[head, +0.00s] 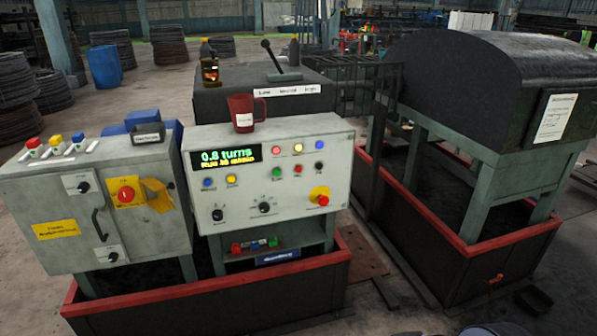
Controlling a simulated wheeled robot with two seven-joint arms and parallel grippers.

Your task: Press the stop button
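The grey control panel (200,198) stands in the middle of the head view. Its lit display (226,157) reads 0.8 turns, with a blurred second line. A small red button (298,169) sits between a green button (277,172) and a black button (319,166); their labels are too small to read. A larger red mushroom button on a yellow base (320,196) is at the panel's lower right. Neither of my grippers is in view, and nothing covers the buttons.
A red mug (241,112) stands on top of the panel. The cabinet at left (30,195) has a red switch on yellow (126,194) and an open yellow flap (156,195). A red-rimmed tray (170,296) surrounds the panel's base. A dark-hooded machine (450,80) stands right.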

